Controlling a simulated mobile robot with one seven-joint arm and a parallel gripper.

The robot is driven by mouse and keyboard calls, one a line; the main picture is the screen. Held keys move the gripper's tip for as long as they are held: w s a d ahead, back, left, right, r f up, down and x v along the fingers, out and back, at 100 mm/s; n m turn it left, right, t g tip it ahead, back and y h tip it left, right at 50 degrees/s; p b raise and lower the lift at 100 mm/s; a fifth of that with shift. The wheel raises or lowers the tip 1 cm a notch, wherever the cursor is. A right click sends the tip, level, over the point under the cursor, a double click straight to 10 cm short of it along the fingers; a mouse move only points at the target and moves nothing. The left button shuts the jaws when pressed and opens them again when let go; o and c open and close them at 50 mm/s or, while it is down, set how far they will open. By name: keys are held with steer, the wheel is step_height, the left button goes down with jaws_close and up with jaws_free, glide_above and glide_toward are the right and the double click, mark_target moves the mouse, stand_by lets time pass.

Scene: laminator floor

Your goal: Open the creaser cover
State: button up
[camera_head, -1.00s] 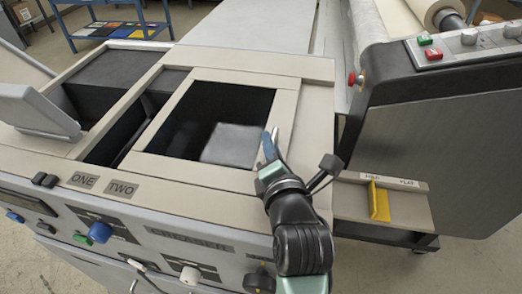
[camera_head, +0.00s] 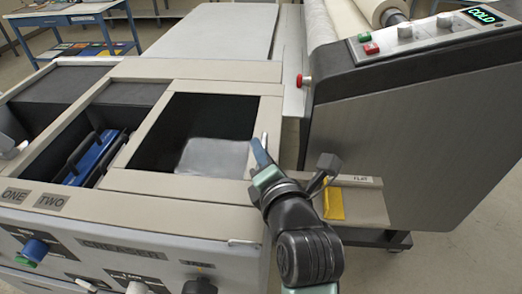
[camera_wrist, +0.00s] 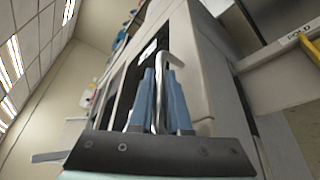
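The creaser is the grey machine whose front carries the CREASER label (camera_head: 122,249). A pale frame (camera_head: 200,183) lies flat around a dark opening on its top right; I cannot tell whether this is the cover. A bent metal handle (camera_wrist: 162,62) stands at its right edge. My gripper (camera_head: 259,150) is at that edge, with the handle between its two blue fingers in the wrist view (camera_wrist: 160,85). The fingers look close on both sides of the rod, but contact is unclear. The handle's base is hidden by my gripper.
Left of the frame are open bays, one with a blue part (camera_head: 97,157). A grey laminator panel (camera_head: 400,140) with a lit COLD display (camera_head: 482,15) stands close on the right. A blue-legged table (camera_head: 75,30) stands behind.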

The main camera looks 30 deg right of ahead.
steer(key=o, duration=0.4)
steer(key=p+v, duration=0.4)
steer(key=v, duration=0.9)
steer(key=shift+p, duration=0.35)
steer(key=shift+r, duration=0.1)
steer(key=shift+w, duration=0.1)
